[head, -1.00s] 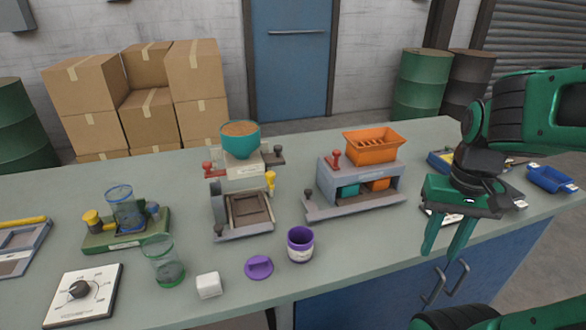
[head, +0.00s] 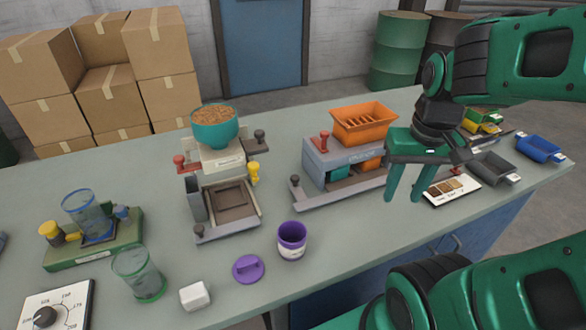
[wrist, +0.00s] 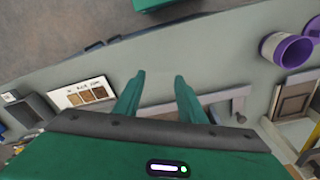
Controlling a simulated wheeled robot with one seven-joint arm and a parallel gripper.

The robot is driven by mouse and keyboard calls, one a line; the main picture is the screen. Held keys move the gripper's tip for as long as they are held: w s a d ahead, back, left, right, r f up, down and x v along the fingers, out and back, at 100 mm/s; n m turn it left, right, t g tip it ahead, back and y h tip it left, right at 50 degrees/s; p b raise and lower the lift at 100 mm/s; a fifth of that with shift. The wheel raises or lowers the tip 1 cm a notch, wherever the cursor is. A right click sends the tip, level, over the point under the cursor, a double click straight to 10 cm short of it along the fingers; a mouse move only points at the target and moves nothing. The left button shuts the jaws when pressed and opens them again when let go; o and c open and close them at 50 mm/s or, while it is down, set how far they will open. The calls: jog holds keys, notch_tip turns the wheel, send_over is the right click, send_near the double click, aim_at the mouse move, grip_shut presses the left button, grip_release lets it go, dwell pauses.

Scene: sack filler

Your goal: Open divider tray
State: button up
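The grey machine with an orange slotted hopper (head: 362,124) appears to be the divider. Its lower opening shows a teal bin (head: 337,174) and an orange bin (head: 371,163), partly hidden under the body. A low grey tray front (head: 340,193) runs along its base, with a dark knob (head: 295,180) at the left end. The wrist view shows this front (wrist: 205,103) just beyond the fingers. My gripper (head: 402,198) is open and empty, with fingers pointing down at the machine's front right. I see no contact with the tray.
A sample card (head: 451,189) and grey scoop (head: 493,168) lie to the right. A purple cup (head: 292,240) and purple lid (head: 248,268) stand in front. A filler with a teal bowl (head: 215,133) is at left.

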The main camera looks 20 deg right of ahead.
jog(key=w+a+n+t, duration=0.2)
jog(key=w+a+n, duration=0.15)
jog(key=w, duration=0.35)
jog(key=n+g, duration=0.3)
jog(key=n, duration=1.1)
send_near(295, 176)
notch_tip(295, 176, down, 8)
jog(key=shift+d+r, duration=0.15)
grip_shut()
